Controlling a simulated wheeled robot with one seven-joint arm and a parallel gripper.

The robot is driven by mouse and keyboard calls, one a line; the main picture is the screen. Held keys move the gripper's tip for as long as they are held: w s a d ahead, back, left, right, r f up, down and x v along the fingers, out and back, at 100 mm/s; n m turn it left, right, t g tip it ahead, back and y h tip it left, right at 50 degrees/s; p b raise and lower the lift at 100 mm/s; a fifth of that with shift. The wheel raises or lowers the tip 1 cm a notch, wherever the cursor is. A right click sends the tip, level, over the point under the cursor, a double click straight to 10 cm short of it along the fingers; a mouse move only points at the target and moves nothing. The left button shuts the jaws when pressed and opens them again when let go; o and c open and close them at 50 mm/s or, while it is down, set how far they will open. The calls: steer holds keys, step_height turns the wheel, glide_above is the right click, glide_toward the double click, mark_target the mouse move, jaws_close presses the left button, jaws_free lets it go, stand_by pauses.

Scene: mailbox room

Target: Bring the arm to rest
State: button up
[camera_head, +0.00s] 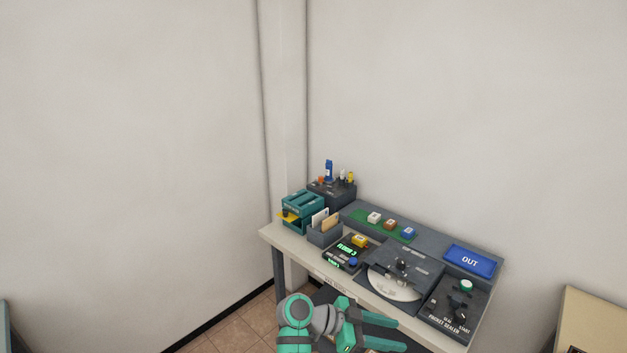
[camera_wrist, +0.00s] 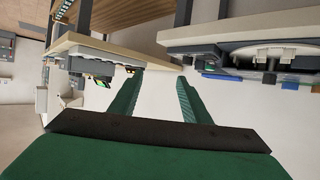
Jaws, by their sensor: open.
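My gripper (camera_head: 388,332) shows at the bottom centre of the head view, in front of the near edge of a desk. Its two green fingers are apart with nothing between them. The fingers also show in the wrist view (camera_wrist: 158,82), spread and empty. That view looks tilted, with desk and shelf edges beyond the fingertips. My green and grey arm joint stands just left of the gripper in the head view.
A pale surface (camera_head: 590,315) stands at the right. Tiled floor (camera_head: 240,325) is open at the left.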

step_height(320, 180, down, 9)
steer(key=s+n+t, duration=0.1)
steer(key=n+t, duration=0.2)
steer(key=n, duration=0.2)
steer(key=s+a+f+n+t+y, duration=0.4)
steer(key=s+f+n, duration=0.1)
steer(key=s+f, duration=0.25)
steer(key=s+a+f+n+t+y, duration=0.3)
steer(key=s+f+n, duration=0.2)
steer(key=s+f, duration=0.25)
steer(key=s+a+r+n+t+y, duration=0.1)
steer(key=s+a+y, duration=0.25)
steer(key=s, duration=0.35)
steer(key=s+a+r+n+t+y, duration=0.1)
steer(key=s+a+r+n+y, duration=0.1)
steer(key=s+a, duration=0.4)
steer(key=s+a+r+t, duration=0.2)
steer(key=s+r+t, duration=0.1)
steer(key=s+r, duration=0.9)
steer(key=shift+a+r+y, duration=0.2)
steer(key=shift+r+y, duration=0.25)
steer(key=shift+r, duration=0.3)
